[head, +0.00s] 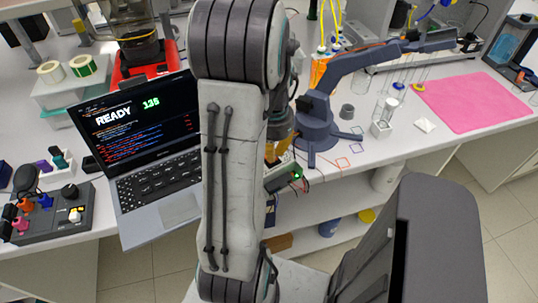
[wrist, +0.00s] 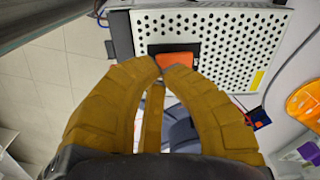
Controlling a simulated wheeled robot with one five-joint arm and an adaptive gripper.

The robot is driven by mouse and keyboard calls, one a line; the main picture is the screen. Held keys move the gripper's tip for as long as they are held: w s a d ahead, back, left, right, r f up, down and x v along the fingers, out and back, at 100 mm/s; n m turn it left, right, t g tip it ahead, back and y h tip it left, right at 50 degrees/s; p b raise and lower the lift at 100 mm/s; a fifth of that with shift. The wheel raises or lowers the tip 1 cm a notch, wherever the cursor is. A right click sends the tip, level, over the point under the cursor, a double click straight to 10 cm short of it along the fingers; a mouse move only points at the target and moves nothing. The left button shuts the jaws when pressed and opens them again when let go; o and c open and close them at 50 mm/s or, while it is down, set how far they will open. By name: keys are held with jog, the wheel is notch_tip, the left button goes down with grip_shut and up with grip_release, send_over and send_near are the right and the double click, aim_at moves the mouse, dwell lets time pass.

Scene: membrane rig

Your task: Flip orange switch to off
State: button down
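In the wrist view, the orange switch (wrist: 174,61) sits in a dark recess on a pale box with a perforated metal panel (wrist: 215,35). Its lower edge is partly covered by my fingertips, and I cannot tell which way it is tilted. In the head view, my arm hides the switch and most of my gripper; a bit of mustard finger (head: 275,151) shows beside the arm.
A small unit with a green light and wires (head: 297,176) shows right of my arm in the head view. A laptop (head: 140,140) reading READY stands left. A blue-grey desktop arm (head: 316,120) stands close right, with a pink mat (head: 475,100) beyond. An orange part (wrist: 305,100) is at the wrist view's right.

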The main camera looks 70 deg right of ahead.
jog(key=shift+f+b, duration=0.9)
jog(key=shift+f, duration=0.15)
dwell(0.5)
jog(key=shift+r+p, duration=2.8)
jog(key=shift+r, duration=0.75)
